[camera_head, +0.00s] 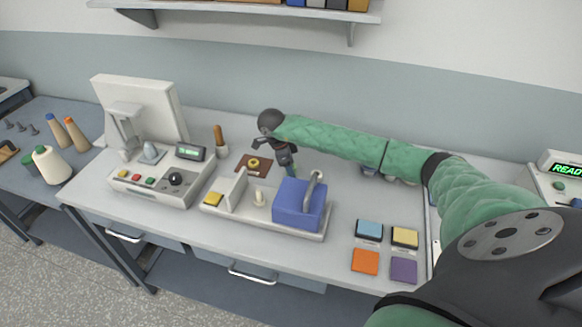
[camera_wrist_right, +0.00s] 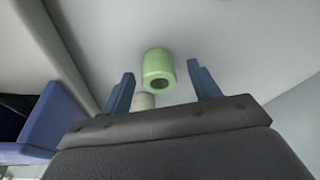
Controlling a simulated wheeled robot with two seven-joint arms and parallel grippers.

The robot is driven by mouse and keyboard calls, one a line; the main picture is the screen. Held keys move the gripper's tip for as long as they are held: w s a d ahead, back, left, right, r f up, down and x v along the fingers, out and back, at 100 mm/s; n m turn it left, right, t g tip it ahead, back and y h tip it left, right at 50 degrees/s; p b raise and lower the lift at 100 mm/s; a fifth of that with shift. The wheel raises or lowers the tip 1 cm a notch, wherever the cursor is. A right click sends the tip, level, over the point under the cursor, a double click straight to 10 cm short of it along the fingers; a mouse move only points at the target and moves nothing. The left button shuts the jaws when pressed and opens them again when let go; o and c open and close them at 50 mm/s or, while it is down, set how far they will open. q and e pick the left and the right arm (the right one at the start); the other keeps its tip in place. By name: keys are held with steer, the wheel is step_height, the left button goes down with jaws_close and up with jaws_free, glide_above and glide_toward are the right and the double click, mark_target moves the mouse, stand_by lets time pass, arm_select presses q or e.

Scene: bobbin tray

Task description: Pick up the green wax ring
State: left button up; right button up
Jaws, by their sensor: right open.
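The green wax ring (camera_wrist_right: 158,68) is a pale green, thick-walled short cylinder with a dark hole, in the right wrist view. It lies ahead of my right gripper (camera_wrist_right: 162,90), roughly centred between its two blue fingers. The fingers stand apart with nothing gripped, and I see no contact with the ring. In the head view my right gripper (camera_head: 288,168) hangs low over the table, behind the blue block. I cannot make out the ring clearly there, as the gripper and block crowd that spot. My left gripper is not in view.
A blue block with a handle (camera_head: 298,205) stands on a pale tray (camera_head: 232,221) in front of the gripper; its side shows in the wrist view (camera_wrist_right: 58,122). A brown mat with a yellow ring (camera_head: 253,162) lies to the left. A pale cylinder (camera_wrist_right: 145,101) shows between the fingers.

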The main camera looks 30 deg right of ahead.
steer(key=shift+s+f, duration=0.15)
steer(key=shift+f, duration=0.2)
steer(key=shift+d, duration=0.1)
steer(key=shift+c, duration=0.3)
steer(key=c, duration=1)
steer(key=shift+r, duration=0.1)
